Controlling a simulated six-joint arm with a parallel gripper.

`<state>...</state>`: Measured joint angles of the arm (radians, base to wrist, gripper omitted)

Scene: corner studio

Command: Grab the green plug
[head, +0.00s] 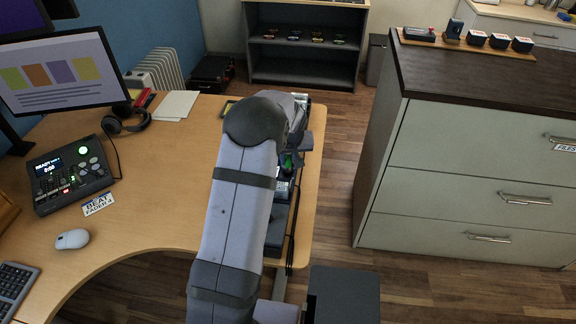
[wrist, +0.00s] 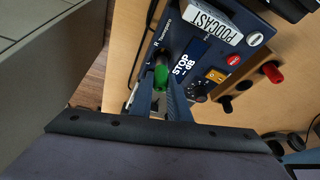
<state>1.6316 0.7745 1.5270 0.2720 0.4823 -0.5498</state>
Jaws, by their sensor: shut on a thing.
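The green plug (wrist: 161,76) shows in the wrist view between the fingertips of my gripper (wrist: 154,88). The fingers are shut on it. It is at the lower left part of a dark blue device (wrist: 200,48) labelled PODCAST and STOP. I cannot tell whether the plug still touches a socket on that device. In the head view the green plug (head: 290,161) is a small patch beside my arm, near the desk's right edge. My arm hides most of the device and my gripper there.
In the head view a mixer (head: 72,176), headphones (head: 126,120) and a mouse (head: 72,239) lie on the desk (head: 150,220). A filing cabinet (head: 470,160) stands at right.

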